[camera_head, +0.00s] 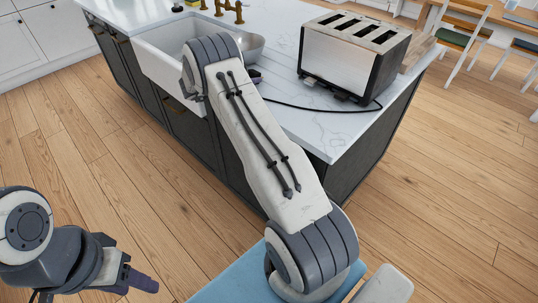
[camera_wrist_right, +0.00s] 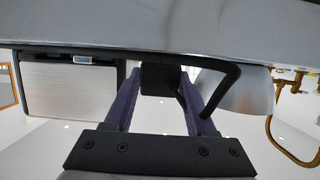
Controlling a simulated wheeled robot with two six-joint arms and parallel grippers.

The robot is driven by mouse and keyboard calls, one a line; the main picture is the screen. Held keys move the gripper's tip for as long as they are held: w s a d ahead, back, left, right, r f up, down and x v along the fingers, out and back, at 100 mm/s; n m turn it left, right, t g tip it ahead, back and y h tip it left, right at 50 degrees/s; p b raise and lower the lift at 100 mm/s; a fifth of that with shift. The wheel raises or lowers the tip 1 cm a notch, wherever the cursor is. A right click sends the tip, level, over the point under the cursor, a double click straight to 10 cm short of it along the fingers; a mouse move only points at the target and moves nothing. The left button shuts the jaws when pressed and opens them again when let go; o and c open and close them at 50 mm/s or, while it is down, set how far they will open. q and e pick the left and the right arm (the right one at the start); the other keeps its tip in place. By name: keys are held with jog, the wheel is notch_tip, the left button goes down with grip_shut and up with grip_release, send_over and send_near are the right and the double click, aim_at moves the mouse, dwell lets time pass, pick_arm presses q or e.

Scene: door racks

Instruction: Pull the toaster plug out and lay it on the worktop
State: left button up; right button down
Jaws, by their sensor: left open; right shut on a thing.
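The silver and black toaster (camera_head: 350,55) stands on the white marble worktop (camera_head: 335,130). Its black cord (camera_head: 315,108) runs from its near right corner leftward to behind my right arm. In the right wrist view, which looks upside down, my right gripper (camera_wrist_right: 168,90) is shut on the black plug (camera_wrist_right: 160,77), close to the worktop surface. The cord bends away from the plug there, and the toaster (camera_wrist_right: 65,88) shows at left. I cannot tell whether the plug is in a socket. My left gripper (camera_head: 135,279) is open and empty, over the floor, far from the worktop.
A white sink (camera_head: 155,60) and a metal bowl (camera_head: 251,46) lie beyond my right arm, with brass taps (camera_head: 238,12) behind. A wooden board (camera_head: 418,48) sits behind the toaster. Bare worktop lies in front of the toaster. Chairs stand at upper right.

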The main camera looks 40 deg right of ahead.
jog(key=shift+f, duration=0.2)
jog(key=shift+c, duration=0.7)
grip_release()
jog(key=b+v, duration=0.1)
jog(key=v, duration=0.9)
jog(key=shift+a, duration=0.25)
jog(key=shift+r, duration=0.1)
